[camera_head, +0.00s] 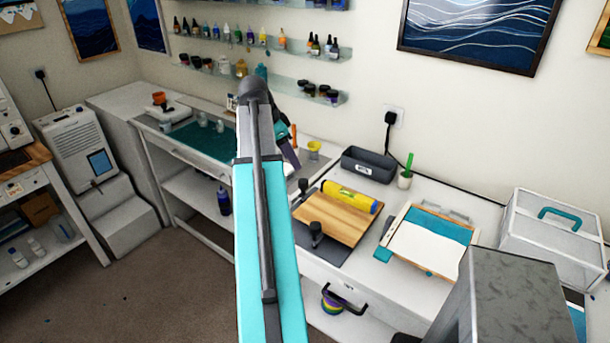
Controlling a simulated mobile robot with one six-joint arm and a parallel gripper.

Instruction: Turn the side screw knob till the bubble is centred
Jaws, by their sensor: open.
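A wooden board (345,212) lies on a dark grey base on the white bench, right of my arm. A black knob (316,231) stands at its near left side, and another black knob (303,186) at its left side. A yellow cylinder (349,196) with a label lies along the board's far edge. I cannot make out a bubble, and I cannot tell which knob is the side screw. My teal arm rises through the middle of the view and bends down behind itself; my gripper's jaws do not show.
A white panel on a teal pad (427,246) lies to the right, beside a clear-sided case (552,238). A dark bin (367,164) and a cup with a green stick (405,178) stand behind the board.

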